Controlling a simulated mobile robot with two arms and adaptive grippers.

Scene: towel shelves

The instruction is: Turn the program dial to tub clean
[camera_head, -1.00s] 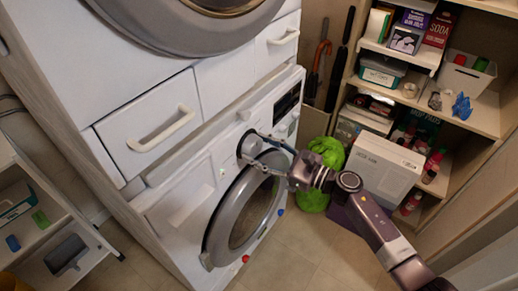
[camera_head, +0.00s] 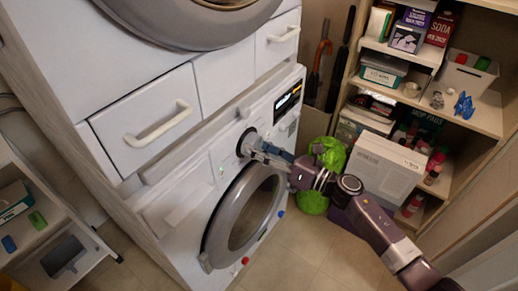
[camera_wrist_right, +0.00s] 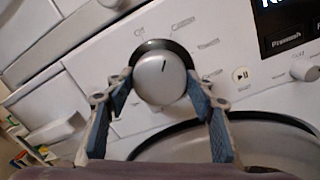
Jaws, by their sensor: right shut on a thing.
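The program dial (camera_wrist_right: 160,80) is a round silver knob with a dark ring on the lower machine's white panel. Its dark pointer mark leans up and to the right in the right wrist view. Small labels surround it, too blurred to read. My right gripper (camera_wrist_right: 161,92) is shut on the dial, one blue-padded finger on each side. The display (camera_head: 288,101) on the panel is lit. My left gripper is not in view.
The round door (camera_head: 245,212) of the lower machine is just below the dial. A start/pause button (camera_wrist_right: 241,75) and a small knob (camera_wrist_right: 304,68) sit to its right. A green bag (camera_head: 327,155), a white box (camera_head: 385,168) and a filled shelf (camera_head: 480,115) stand at the right.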

